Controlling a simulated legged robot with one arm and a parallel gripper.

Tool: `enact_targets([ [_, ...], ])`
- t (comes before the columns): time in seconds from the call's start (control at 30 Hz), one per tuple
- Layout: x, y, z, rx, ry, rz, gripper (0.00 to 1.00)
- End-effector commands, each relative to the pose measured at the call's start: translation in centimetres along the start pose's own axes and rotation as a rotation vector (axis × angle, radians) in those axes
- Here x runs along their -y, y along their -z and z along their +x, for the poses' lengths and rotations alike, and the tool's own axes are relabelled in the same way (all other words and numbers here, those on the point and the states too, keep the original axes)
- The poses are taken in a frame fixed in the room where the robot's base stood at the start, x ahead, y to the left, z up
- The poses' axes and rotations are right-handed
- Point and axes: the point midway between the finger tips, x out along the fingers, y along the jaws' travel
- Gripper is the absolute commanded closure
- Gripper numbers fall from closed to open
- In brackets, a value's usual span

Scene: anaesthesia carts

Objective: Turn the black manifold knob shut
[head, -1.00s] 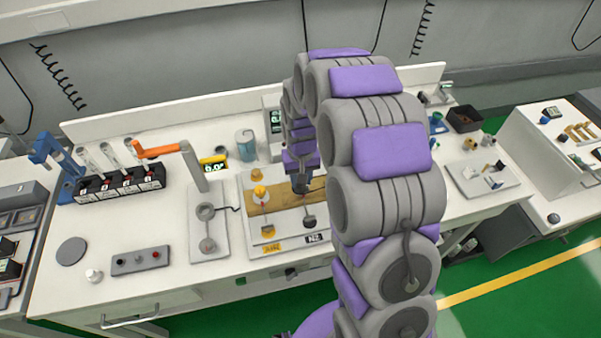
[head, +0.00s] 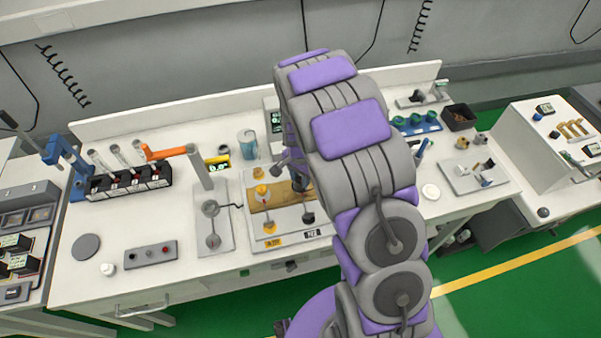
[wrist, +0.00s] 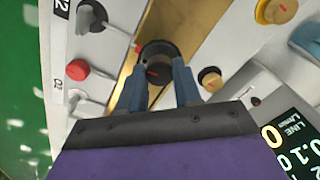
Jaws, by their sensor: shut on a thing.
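The black manifold knob (wrist: 160,56), round with a red mark on its face, sits on a brass-coloured strip (wrist: 130,95) in the wrist view. My gripper (wrist: 159,76) has one blue-grey finger on each side of the knob and is shut on it. In the head view the manifold panel (head: 276,226) lies on the bench, with the brass strip (head: 268,195) across it. My arm covers the strip's right end there and hides most of the grip.
A lit display (wrist: 288,140) stands at the lower right. In the head view, a grey button box (head: 151,254) and an orange-handled post (head: 199,168) stand left of the panel.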

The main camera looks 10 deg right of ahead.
Motion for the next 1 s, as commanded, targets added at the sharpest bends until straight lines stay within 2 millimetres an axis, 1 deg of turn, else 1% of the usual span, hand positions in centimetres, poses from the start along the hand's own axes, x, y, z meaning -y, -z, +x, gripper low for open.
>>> enact_targets([
  [0.1,-0.17,-0.2,0.01,0.005,-0.006,0.053,0.97],
  [0.3,-0.12,-0.2,0.08,0.004,-0.005,0.106,0.97],
  [0.8,-0.03,-0.14,0.14,0.003,-0.004,0.124,0.97],
  [0.83,-0.03,-0.13,0.13,0.003,-0.003,0.124,0.65],
  [1.0,0.01,-0.07,0.1,0.002,-0.002,0.123,0.48],
])
